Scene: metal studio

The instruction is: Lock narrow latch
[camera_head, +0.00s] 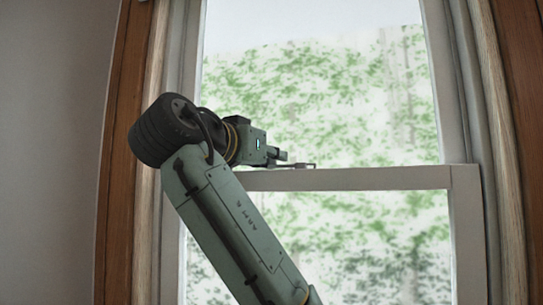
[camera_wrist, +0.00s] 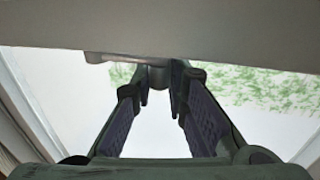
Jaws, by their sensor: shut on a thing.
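In the wrist view, the grey latch (camera_wrist: 157,76) shows at the top centre, against the rail's edge. My gripper (camera_wrist: 160,92) has its two dark fingers on either side of the latch's near part and is shut on it. The fingers hide part of the latch, and its exact turn is hard to tell.
The pale middle rail (camera_head: 385,178) crosses the window. Glass panes (camera_head: 330,90) lie above and below it, with green foliage outside. A brown wooden frame (camera_head: 116,190) and a plain grey wall (camera_head: 50,150) are on the left. The space right of the latch is clear.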

